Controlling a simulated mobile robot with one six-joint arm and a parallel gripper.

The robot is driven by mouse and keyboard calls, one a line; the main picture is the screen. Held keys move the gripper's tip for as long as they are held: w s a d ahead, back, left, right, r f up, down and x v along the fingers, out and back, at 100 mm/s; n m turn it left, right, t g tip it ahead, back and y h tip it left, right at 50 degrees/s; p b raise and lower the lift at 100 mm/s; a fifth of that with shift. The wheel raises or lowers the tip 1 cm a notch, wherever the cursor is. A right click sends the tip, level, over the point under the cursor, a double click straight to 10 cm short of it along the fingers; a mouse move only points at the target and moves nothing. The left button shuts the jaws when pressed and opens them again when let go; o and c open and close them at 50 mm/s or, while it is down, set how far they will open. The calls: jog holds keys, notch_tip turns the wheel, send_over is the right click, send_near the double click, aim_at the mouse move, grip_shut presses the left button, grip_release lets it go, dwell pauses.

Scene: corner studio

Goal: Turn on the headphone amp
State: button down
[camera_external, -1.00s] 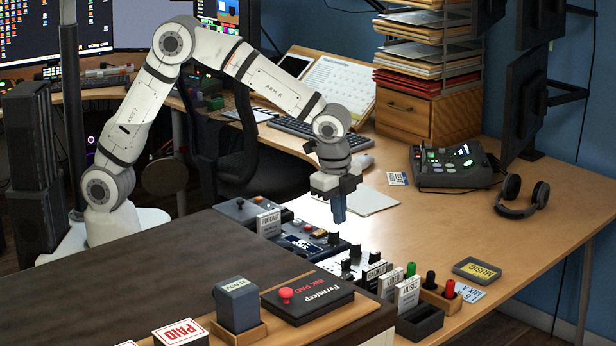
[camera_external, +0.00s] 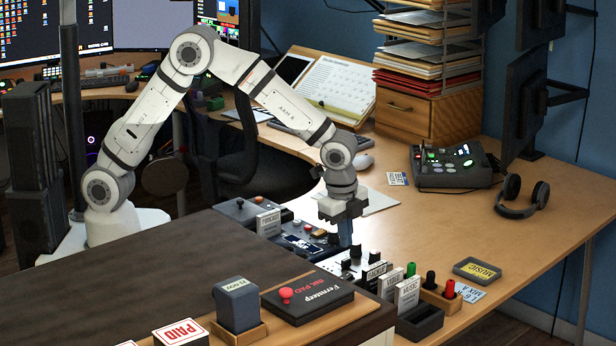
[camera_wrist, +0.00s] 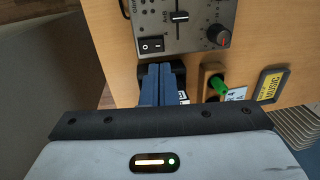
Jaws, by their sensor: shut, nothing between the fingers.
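A silver control unit (camera_external: 335,266) with dark knobs sits on the desk. In the wrist view the same kind of silver panel (camera_wrist: 200,40) shows a black rocker switch (camera_wrist: 151,45), a slider and a red-capped knob. I cannot read which unit is the headphone amp. My gripper (camera_external: 345,243) points down over the back of the silver unit, its blue fingers shut and empty. In the wrist view the fingertips (camera_wrist: 161,68) appear just below the rocker switch in the picture; whether they touch anything is unclear.
A blue-black unit (camera_external: 303,246) and a dark box (camera_external: 238,211) stand to the left. Headphones (camera_external: 522,197) lie on the open right side of the desk.

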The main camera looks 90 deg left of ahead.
aim_at(347, 275)
jog(key=f, duration=0.7)
jog(key=shift+w+a+f+p, duration=0.25)
jog(key=shift+w+a+p, duration=0.05)
jog(key=shift+f+b, duration=0.4)
jog(key=shift+r, duration=0.25)
jog(key=shift+s+d, duration=0.1)
jog(key=shift+s, duration=0.05)
jog(key=shift+s+d+r, duration=0.1)
jog(key=shift+s+d, duration=0.3)
